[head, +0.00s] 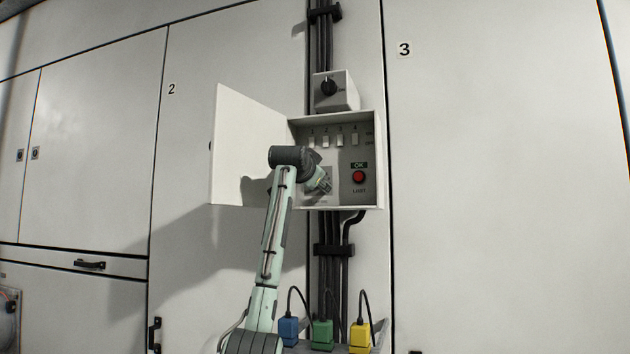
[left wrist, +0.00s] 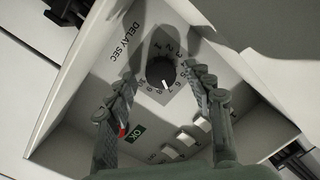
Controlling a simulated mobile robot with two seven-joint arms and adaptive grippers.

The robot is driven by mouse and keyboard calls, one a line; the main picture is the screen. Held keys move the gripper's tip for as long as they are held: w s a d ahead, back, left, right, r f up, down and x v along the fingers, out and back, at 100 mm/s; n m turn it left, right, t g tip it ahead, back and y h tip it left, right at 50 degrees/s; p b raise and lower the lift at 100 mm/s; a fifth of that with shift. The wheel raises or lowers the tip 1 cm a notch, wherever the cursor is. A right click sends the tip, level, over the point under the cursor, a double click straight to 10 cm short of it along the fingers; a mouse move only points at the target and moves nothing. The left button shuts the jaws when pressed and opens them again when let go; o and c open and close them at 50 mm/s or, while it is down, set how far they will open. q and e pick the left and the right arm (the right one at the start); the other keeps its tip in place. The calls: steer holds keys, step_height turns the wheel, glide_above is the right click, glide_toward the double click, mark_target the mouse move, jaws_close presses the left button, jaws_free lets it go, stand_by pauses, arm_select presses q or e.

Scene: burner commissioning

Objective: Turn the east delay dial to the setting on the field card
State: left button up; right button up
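The delay dial (left wrist: 160,72) is a round black knob with a white pointer mark, on a numbered scale under the words DELAY SEC. The mark points close to 7. My left gripper (left wrist: 163,79) is open, with one finger on each side of the dial; I cannot tell whether either finger touches it. In the head view the left gripper (head: 321,183) reaches into the lower left of the open control box (head: 379,160) and hides the dial. My right gripper is in neither view. No field card can be made out.
The box door (head: 240,140) stands open to the left. Inside are a red button (head: 358,177) under an OK label and a row of switches (head: 326,141). A smaller box with a black knob (head: 328,87) sits above. Blue, green and yellow plugs (head: 360,336) are below.

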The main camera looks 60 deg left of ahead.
arm_select(q)
steer(key=v, duration=1.2)
steer(key=shift+f, duration=0.1)
stand_by(0.4)
